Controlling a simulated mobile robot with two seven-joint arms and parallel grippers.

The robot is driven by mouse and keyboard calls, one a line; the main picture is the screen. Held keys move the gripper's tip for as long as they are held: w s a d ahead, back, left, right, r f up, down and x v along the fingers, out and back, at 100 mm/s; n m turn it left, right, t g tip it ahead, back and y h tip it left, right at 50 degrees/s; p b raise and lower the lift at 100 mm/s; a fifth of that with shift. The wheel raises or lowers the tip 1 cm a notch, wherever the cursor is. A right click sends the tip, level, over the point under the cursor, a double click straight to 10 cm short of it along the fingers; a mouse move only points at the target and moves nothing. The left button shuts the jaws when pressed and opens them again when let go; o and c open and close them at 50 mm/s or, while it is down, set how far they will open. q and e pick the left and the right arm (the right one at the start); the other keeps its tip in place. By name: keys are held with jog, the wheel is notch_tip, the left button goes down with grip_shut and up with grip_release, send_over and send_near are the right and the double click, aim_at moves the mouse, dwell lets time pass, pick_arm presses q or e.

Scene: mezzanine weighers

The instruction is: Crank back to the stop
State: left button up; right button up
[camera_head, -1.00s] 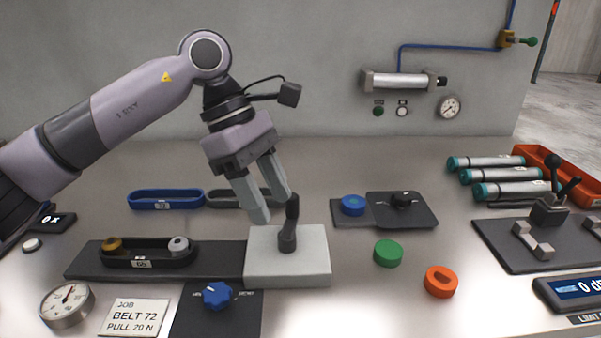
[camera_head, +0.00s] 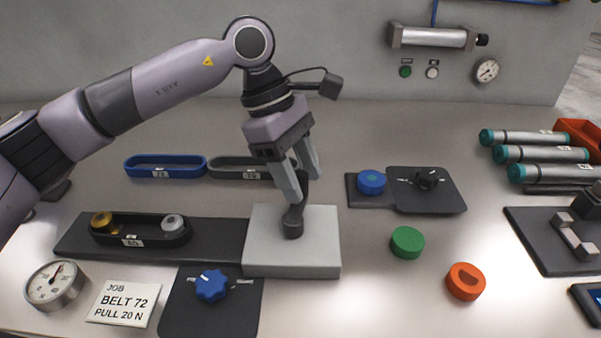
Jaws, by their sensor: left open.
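The dark crank (camera_head: 293,222) stands on a pale grey block (camera_head: 312,260) at the right end of a dark base plate (camera_head: 75,238). Its upright handle leans slightly right. My left gripper (camera_head: 300,190) is open, its two fingers pointing down on either side of the handle's upper part. Whether the fingers touch the handle cannot be told. A black belt (camera_head: 142,238) runs round a brass pulley (camera_head: 102,221) and a silver pulley (camera_head: 172,222) on the plate. My right gripper is not in view.
A job card (camera_head: 124,303), a dial gauge (camera_head: 55,285) and a blue knob (camera_head: 211,286) lie in front. Blue (camera_head: 165,167) and grey (camera_head: 240,168) belts lie behind. Green (camera_head: 407,242) and orange (camera_head: 466,281) discs sit to the right, with several cylinders (camera_head: 540,155) beyond.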

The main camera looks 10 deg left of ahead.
pick_arm(q)
jog(key=shift+f, duration=0.25)
grip_shut()
